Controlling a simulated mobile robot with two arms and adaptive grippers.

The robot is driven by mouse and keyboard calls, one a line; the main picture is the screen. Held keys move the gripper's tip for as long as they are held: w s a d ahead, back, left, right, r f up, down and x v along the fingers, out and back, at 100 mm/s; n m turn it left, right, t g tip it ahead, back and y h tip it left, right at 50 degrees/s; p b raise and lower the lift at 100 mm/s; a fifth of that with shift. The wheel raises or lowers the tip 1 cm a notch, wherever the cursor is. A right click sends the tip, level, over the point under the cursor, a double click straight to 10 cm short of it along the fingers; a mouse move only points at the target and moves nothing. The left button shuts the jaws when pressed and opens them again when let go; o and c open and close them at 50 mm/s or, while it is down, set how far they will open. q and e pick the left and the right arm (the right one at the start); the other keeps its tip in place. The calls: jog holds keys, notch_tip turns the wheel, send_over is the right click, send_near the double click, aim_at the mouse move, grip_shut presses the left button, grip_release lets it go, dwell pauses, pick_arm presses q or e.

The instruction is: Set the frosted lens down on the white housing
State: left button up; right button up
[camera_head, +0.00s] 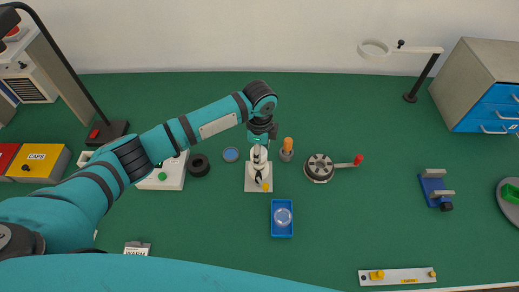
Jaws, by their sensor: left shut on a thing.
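My left gripper (259,148) points down over the light grey fixture plate (250,186) in the middle of the table. It is shut on a small pale piece, taken to be the frosted lens; the fingers hide most of it. The white housing (257,170) stands upright on the plate, right below the fingers. Whether the lens touches the housing cannot be told from this view. My right gripper does not show.
Close by are an orange-topped holder (287,150), a round dark fixture (319,168) with a red-tipped lever, a black ring (199,165) and a blue disc (231,155). A blue tray (282,232) with a pale round shape is in front.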

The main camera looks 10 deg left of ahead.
pick_arm(q)
jog(key=shift+f, duration=0.6)
dwell(0.6)
jog(key=o, duration=0.8)
jog(key=shift+o, duration=0.2)
notch_tip(320, 180, up, 12)
dwell(0.4)
